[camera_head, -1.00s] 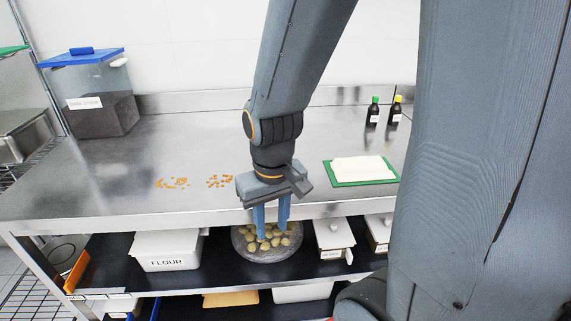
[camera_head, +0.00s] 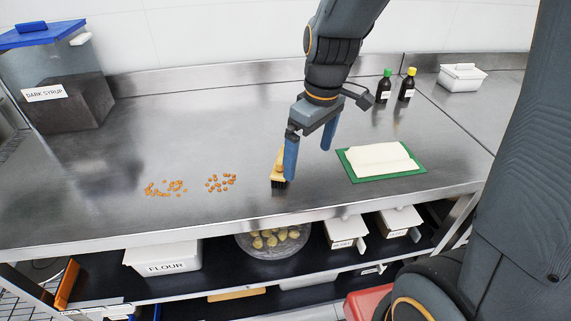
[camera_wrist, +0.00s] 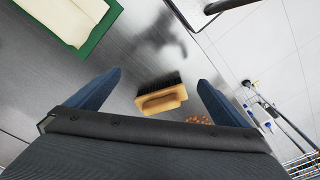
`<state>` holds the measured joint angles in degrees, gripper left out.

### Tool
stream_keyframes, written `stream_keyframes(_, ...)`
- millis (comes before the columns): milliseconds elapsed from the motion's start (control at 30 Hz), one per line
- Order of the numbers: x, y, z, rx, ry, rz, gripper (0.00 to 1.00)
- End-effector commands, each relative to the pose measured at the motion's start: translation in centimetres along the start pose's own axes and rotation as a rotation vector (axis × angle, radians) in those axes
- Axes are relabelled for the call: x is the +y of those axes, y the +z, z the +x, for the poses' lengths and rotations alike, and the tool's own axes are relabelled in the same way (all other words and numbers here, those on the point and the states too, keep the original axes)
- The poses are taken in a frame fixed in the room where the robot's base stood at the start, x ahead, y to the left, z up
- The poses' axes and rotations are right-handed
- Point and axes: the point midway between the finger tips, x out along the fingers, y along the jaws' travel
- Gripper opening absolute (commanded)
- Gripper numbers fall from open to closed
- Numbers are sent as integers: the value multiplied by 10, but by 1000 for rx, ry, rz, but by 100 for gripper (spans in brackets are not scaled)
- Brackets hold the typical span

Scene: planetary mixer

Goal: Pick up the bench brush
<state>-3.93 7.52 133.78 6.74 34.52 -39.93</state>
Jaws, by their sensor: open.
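The bench brush (camera_head: 279,172) has a yellow wooden body and dark bristles. It is on the steel worktop, just left of and partly behind my gripper's left finger in the head view. In the wrist view the brush (camera_wrist: 161,97) lies ahead of and between the two finger tips, with its wooden handle side toward the gripper. My gripper (camera_head: 308,163) is open and empty, with its blue fingers spread and pointing down above the worktop. The wrist view also shows my gripper (camera_wrist: 157,84) wide open. Part of the brush is hidden by the finger in the head view.
Orange crumbs (camera_head: 190,185) lie in two patches to the left. A green board with a pale slab (camera_head: 380,160) is to the right. Two dark bottles (camera_head: 397,88) and a white tub (camera_head: 462,78) stand behind. A dark syrup bin (camera_head: 62,95) is far left. Shelves are below.

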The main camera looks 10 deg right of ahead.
Motion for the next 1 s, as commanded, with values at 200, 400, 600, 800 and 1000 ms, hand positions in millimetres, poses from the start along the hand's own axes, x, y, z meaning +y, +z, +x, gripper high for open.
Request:
stream_keyframes(200, -2, -49, -23, 30, -40, -368, 100)
stream_keyframes(400, -4, -65, -26, 45, -54, -502, 100)
stream_keyframes(600, -6, -66, -7, 43, -55, -510, 100)
stream_keyframes(800, -9, -65, 9, 43, -56, -507, 100)
stream_keyframes(1000, -12, -66, 34, 43, -56, -508, 100)
